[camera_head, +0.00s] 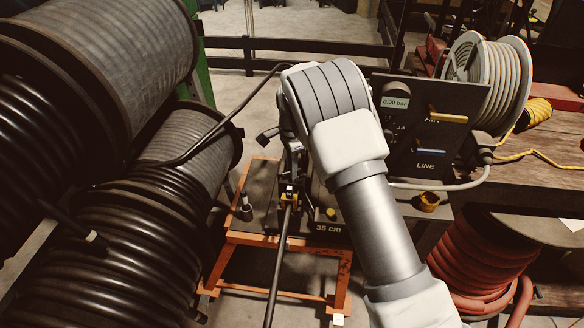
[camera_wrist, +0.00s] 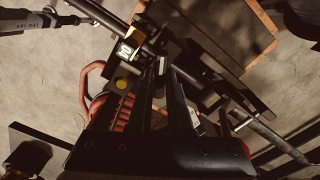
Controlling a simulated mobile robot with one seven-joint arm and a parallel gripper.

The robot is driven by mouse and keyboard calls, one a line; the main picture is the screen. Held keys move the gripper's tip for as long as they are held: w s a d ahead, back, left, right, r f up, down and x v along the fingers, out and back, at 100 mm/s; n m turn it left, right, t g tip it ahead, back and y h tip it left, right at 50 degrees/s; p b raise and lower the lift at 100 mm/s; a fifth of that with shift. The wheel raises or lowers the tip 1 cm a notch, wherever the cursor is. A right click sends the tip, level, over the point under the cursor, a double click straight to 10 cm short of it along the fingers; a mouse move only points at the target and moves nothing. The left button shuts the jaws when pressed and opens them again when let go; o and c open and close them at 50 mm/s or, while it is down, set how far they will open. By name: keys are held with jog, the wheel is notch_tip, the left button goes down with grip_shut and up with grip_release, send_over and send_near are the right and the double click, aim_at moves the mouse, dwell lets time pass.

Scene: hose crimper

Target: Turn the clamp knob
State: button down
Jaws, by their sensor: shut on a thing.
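My gripper (camera_wrist: 161,68) reaches up from the bottom of the wrist view, its dark fingers close together. They are shut on a small dark part at the clamp, which looks like the clamp knob; the fingers mostly hide it and its turn angle cannot be told. Beside the fingertips is a yellow clamp piece (camera_wrist: 135,38), on a dark hose (camera_wrist: 165,48) running diagonally. In the head view the same yellow piece (camera_head: 289,194) sits on the hose (camera_head: 280,255), just below my dark gripper parts. My pale arm covers much of the bench there.
A gauge panel (camera_head: 425,130) reading 0.00 bar, with orange and blue levers, stands right of my arm. Large hose reels (camera_head: 110,60) crowd the left. An orange frame (camera_head: 222,262) stands below.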

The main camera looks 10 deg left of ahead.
jog(key=c, duration=0.8)
grip_release()
jog(key=shift+c, duration=0.2)
jog(key=shift+r, duration=0.1)
notch_tip(320, 180, up, 17)
jog(key=p, duration=0.1)
jog(key=shift+r, duration=0.15)
